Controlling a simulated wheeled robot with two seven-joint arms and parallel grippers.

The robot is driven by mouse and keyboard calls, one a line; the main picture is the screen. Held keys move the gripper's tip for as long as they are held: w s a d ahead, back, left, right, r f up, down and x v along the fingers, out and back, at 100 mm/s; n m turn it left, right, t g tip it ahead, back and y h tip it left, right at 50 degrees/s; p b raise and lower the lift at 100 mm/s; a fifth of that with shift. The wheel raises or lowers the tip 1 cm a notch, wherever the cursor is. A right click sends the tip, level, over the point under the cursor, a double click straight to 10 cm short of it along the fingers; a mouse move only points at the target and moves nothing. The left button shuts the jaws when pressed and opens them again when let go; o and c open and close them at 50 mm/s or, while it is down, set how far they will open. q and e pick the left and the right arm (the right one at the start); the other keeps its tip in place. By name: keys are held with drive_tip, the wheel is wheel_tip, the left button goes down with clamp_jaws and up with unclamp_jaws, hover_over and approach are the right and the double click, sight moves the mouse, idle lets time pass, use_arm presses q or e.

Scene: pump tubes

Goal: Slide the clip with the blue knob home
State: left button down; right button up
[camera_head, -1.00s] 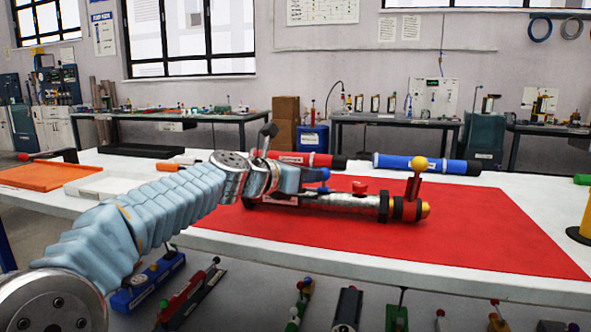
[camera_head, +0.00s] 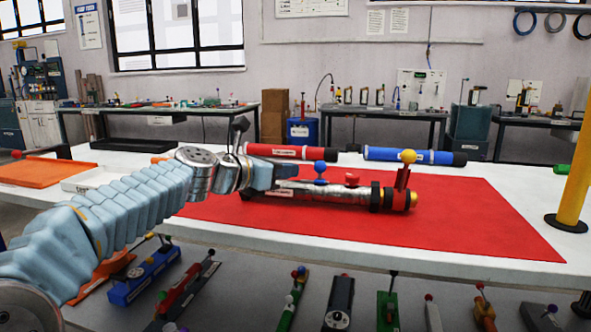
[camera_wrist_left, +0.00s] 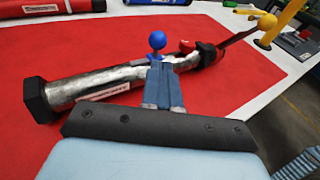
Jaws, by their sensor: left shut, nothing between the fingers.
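The blue knob (camera_head: 320,166) stands up from its clip on a silver tube (camera_head: 335,193) lying on the red mat (camera_head: 470,230). The clip's body is mostly hidden by the fingers in the left wrist view, where the blue knob (camera_wrist_left: 157,40) shows just beyond the fingertips. My left gripper (camera_head: 290,173) is shut and empty, just left of the knob in the head view. Its fingers (camera_wrist_left: 160,72) lie over the tube in the wrist view. I cannot tell whether they touch the clip. A small red knob (camera_head: 352,180) sits further right on the tube. My right gripper is not in view.
The tube's right end has a lever with a yellow ball (camera_head: 408,156). Behind lie a red tube (camera_head: 290,152) and a blue tube (camera_head: 415,156). An orange tray (camera_head: 40,171) is at left, a yellow post (camera_head: 574,180) at right. The mat's front is clear.

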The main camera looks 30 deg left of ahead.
use_arm(q)
drive_tip(key=v, duration=0.7)
drive_tip(key=shift+s+r, duration=0.1)
